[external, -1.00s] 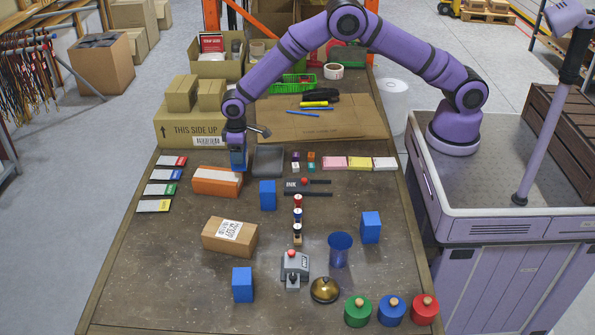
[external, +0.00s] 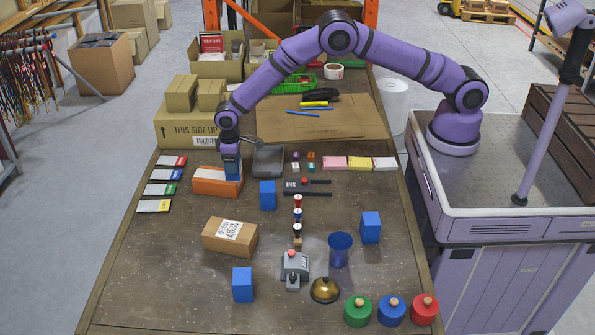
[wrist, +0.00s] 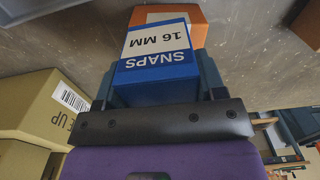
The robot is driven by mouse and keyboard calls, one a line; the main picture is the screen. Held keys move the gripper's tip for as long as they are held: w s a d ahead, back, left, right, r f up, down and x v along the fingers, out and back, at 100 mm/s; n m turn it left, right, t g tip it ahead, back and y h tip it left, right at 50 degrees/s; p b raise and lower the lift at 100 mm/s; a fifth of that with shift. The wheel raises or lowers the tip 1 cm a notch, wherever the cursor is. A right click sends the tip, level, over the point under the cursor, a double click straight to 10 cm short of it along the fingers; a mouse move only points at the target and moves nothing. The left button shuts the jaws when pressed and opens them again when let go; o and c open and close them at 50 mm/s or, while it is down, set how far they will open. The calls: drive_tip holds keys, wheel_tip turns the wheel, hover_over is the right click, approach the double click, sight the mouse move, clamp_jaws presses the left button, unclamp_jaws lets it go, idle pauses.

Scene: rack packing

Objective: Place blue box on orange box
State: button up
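A blue box (wrist: 160,72) with a white label reading "SNAPS 16 MM" sits between the two fingers of my gripper (wrist: 163,88) in the wrist view. My gripper is shut on it. In the external view my gripper (external: 231,166) is over the right part of the orange box (external: 210,188), pointing down. The blue box (external: 232,172) shows in front of the orange box's top there; I cannot tell whether they touch. The orange box (wrist: 202,22) also shows beyond the blue box in the wrist view, partly hidden by it.
More blue boxes stand on the table (external: 180,290), at centre (external: 267,196), right (external: 370,228) and front left (external: 242,286). A brown parcel (external: 225,240) lies in front of the orange box.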

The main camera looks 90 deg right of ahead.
drive_tip(key=o, duration=0.4)
drive_tip(key=shift+o, duration=0.2)
drive_tip(key=s+d+r, duration=0.1)
drive_tip(key=s+r, duration=0.2)
drive_tip(key=r, duration=0.7)
drive_tip(key=s+d+r+t, duration=0.1)
drive_tip(key=s+r, duration=0.2)
drive_tip(key=r, duration=0.7)
drive_tip(key=s+r, duration=0.4)
drive_tip(key=r, duration=0.6)
drive_tip(key=s+d+r+t, duration=0.2)
drive_tip(key=s+r, duration=0.9)
drive_tip(key=s, duration=0.2)
drive_tip(key=s+d+r, duration=0.1)
drive_tip(key=s+r, duration=0.1)
drive_tip(key=s, duration=0.6)
drive_tip(key=s+d+r, duration=0.1)
drive_tip(key=s+r, duration=0.1)
drive_tip(key=s, duration=0.6)
drive_tip(key=s+f+t, duration=0.2)
drive_tip(key=s+f, duration=0.1)
drive_tip(key=s, duration=1.3)
drive_tip(key=shift+d+f, duration=0.2)
